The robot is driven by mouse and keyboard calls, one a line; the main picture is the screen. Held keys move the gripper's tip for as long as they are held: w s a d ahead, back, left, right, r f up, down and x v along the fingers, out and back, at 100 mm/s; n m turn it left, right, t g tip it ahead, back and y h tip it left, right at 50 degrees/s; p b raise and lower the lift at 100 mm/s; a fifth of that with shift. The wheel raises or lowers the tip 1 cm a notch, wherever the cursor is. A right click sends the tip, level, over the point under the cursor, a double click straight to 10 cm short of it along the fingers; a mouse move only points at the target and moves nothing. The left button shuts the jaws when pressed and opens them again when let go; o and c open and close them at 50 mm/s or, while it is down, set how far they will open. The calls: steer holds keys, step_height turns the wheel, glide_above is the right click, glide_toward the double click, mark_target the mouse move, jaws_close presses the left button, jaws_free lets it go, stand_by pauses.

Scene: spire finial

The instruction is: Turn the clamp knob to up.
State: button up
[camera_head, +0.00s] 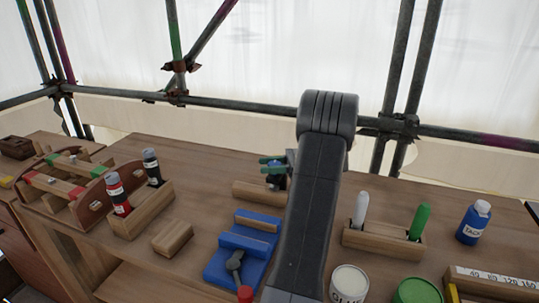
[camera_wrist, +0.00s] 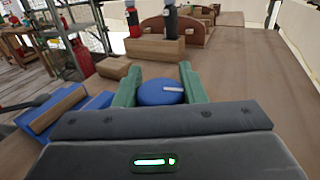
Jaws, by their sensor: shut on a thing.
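The clamp knob (camera_wrist: 160,93) is a round blue disc with a white pointer line. In the wrist view the line runs from near its middle toward the right, nearly level. My gripper (camera_wrist: 159,80) has its green fingers on either side of the knob and is shut on it. In the head view my gripper (camera_head: 272,165) shows small behind my arm, over the back part of the bench. The knob is mostly hidden there by my fingers and arm.
A blue fixture (camera_head: 228,262) with a wooden block and grey lever stands nearer. A wooden holder (camera_head: 140,218) with red and black bottles is left. Right are a rack (camera_head: 383,243) with white and green handles, a blue bottle (camera_head: 472,226) and tins.

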mark_target(269, 164)
steer(key=shift+r+n+g+p, duration=0.35)
steer(key=shift+g+p, duration=0.15)
steer(key=shift+p, duration=1.95)
steer(key=shift+f+n+g+p, duration=0.25)
steer(key=shift+f+g+p, duration=0.1)
steer(key=shift+p, duration=1)
steer(key=o, duration=1)
steer(key=shift+r, duration=0.45)
step_height(269, 164, up, 9)
steer(key=p, duration=0.6)
steer(key=shift+p, duration=0.4)
